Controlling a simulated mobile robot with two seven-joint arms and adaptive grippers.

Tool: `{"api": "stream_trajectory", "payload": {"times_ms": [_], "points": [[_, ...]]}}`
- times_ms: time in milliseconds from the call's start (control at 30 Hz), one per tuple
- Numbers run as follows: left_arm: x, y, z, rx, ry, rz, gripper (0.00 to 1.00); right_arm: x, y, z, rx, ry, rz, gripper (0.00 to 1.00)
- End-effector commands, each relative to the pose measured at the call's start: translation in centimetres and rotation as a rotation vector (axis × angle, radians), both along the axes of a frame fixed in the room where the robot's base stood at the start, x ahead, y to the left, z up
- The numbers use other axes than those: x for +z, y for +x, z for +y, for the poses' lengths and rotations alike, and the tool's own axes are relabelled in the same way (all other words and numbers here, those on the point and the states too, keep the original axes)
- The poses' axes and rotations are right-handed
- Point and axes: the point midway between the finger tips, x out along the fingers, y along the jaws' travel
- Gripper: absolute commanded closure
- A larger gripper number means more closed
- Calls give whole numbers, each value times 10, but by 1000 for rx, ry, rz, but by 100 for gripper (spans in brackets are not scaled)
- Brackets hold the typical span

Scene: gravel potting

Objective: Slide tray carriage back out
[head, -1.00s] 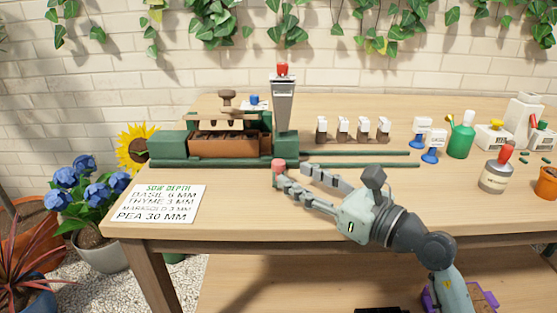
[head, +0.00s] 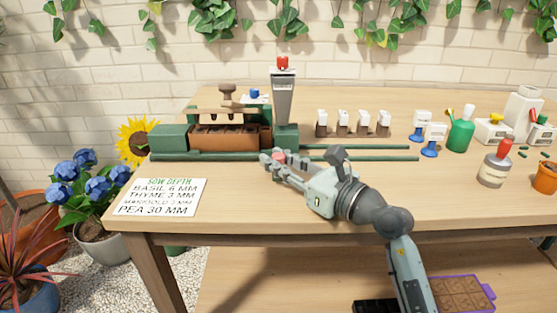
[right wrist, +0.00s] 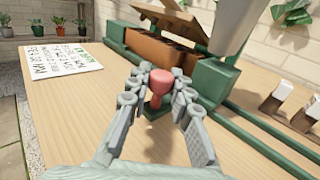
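The tray carriage holds a brown tray (head: 230,141) inside the green sowing machine (head: 168,137), beneath the brown-handled press and left of the grey hopper (head: 283,98). The tray also shows in the right wrist view (right wrist: 160,50). A red knob (right wrist: 158,88) stands at the machine's front right. My right gripper (head: 284,156) is at the knob, with one finger on each side. In the right wrist view its fingers (right wrist: 159,82) close in on the knob and appear to touch it. My left gripper is out of view.
Two green rails (head: 365,154) run right from the machine, with bare table in front. Several white-topped packets (head: 343,125) stand behind them. A sow-depth card (head: 160,197) lies at left. Bottles and blue stampers stand at right. A purple-edged tray (head: 468,293) is on the lower shelf.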

Motion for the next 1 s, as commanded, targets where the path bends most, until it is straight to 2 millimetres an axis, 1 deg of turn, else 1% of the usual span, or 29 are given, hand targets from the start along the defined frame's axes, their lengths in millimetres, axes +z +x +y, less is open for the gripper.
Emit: {"api": "stream_trajectory", "payload": {"times_ms": [33,67,100,433,567,667,733,800,867,1000], "points": [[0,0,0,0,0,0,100,0,0,0,0,0,0,96],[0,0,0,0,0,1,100,0,0,0,0,0,0,100],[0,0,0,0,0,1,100,0,0,0,0,0,0,100],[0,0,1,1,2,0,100,0,0,-1,0,0,0,100],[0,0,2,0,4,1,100,-1,0,-7,0,-1,0,100],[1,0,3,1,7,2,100,-1,0,-18,-1,-4,-1,100],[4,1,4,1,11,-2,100,-2,0,-30,-2,-5,-2,100],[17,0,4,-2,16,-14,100,-2,0,-44,-3,-6,-1,100],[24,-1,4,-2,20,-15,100,-3,0,-59,-3,-7,-1,100],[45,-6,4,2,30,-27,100,-4,0,-95,-4,-6,-2,100]]}}
